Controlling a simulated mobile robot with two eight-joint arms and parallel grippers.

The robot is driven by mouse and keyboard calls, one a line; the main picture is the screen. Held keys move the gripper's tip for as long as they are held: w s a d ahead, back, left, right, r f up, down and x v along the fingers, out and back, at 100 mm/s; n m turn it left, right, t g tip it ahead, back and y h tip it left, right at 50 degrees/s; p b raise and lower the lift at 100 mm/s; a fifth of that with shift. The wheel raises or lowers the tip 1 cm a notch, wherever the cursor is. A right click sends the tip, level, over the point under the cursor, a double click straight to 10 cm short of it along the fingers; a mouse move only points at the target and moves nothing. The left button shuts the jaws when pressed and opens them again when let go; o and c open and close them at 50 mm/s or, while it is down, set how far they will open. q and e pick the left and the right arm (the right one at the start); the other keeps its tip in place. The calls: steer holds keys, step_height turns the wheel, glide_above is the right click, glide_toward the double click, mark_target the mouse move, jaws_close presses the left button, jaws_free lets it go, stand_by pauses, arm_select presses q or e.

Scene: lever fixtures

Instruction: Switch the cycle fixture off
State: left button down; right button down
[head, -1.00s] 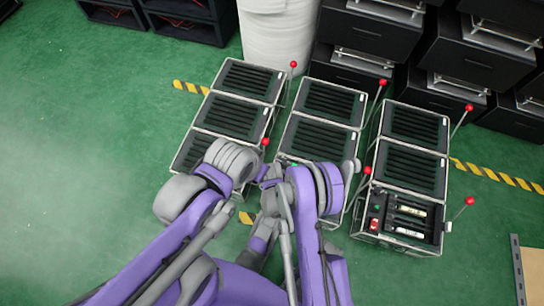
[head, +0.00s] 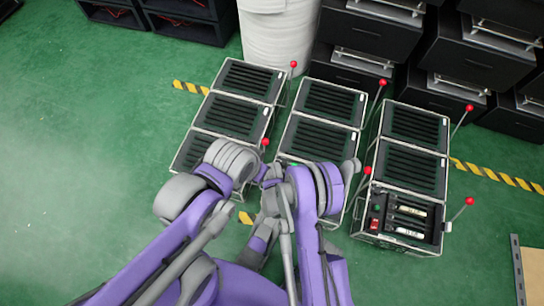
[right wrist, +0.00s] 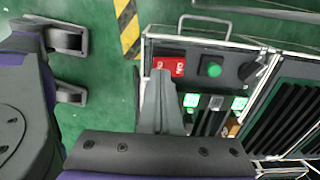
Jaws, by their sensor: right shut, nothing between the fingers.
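Three fixtures stand side by side in the head view: a left one (head: 232,117), a middle one (head: 325,103) and a right one (head: 413,160). No readable name shows which is the cycle fixture. The right wrist view shows one fixture's control panel, with a red rocker switch (right wrist: 168,66), a green button (right wrist: 214,69), a black knob (right wrist: 251,70) and lit green displays (right wrist: 191,100). My right gripper (right wrist: 159,76) is shut and empty, its tips just by the red switch; contact cannot be told. My left gripper (right wrist: 75,67) is open and empty, left of the panel.
Red-knobbed levers (head: 469,201) stick out beside the fixtures. Black cabinets (head: 480,55) and a white cylinder (head: 278,30) stand behind. Green floor (head: 80,150) is clear at the left. My arms hide the near ends of the left and middle fixtures in the head view.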

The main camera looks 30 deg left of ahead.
steer(key=shift+f+b, duration=0.45)
steer(key=shift+f, duration=0.55)
stand_by(0.8)
steer(key=shift+r, duration=0.1)
steer(key=shift+r+p, duration=2.25)
steer(key=shift+r, duration=1.2)
